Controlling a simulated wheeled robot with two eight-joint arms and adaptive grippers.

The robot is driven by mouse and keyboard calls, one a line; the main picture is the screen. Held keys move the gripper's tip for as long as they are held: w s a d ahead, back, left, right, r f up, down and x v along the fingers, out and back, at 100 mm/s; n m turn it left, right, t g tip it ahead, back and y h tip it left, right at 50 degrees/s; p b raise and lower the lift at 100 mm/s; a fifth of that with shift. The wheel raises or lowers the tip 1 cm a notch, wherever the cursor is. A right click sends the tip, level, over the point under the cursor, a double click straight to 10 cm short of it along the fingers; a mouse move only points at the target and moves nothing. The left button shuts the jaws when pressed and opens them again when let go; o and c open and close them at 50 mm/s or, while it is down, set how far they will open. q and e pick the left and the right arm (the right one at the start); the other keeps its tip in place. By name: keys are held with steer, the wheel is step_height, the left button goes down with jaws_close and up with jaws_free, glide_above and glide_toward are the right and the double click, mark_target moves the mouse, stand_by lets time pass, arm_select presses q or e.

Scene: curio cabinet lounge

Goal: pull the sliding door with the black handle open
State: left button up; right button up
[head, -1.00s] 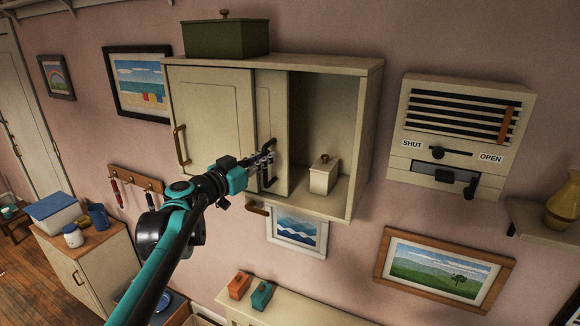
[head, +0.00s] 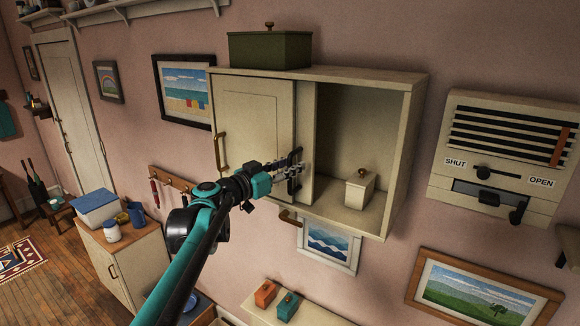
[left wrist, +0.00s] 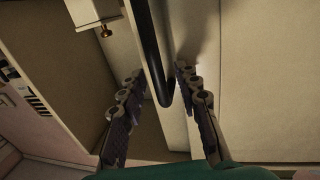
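The cream wall cabinet (head: 415,130) has two sliding doors. The door with the black handle (head: 306,130) stands partly behind the door with the brass handle (head: 252,120), and the cabinet's right part is open. My left gripper (head: 292,172) is at the black handle (head: 297,156). In the left wrist view the upright black handle (left wrist: 152,50) runs between the two fingers (left wrist: 159,74), with a gap visible on at least the right side. The fingers stand apart. My right gripper is not in view.
A small lidded cream box (head: 358,190) stands inside the open part, right of the door. A green box (head: 268,50) sits on top of the cabinet. A vent panel with levers (head: 500,150) is on the wall at right. A shelf with two small boxes (head: 278,300) lies below.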

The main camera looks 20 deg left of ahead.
arm_select(q)
steer(key=v, duration=1.2)
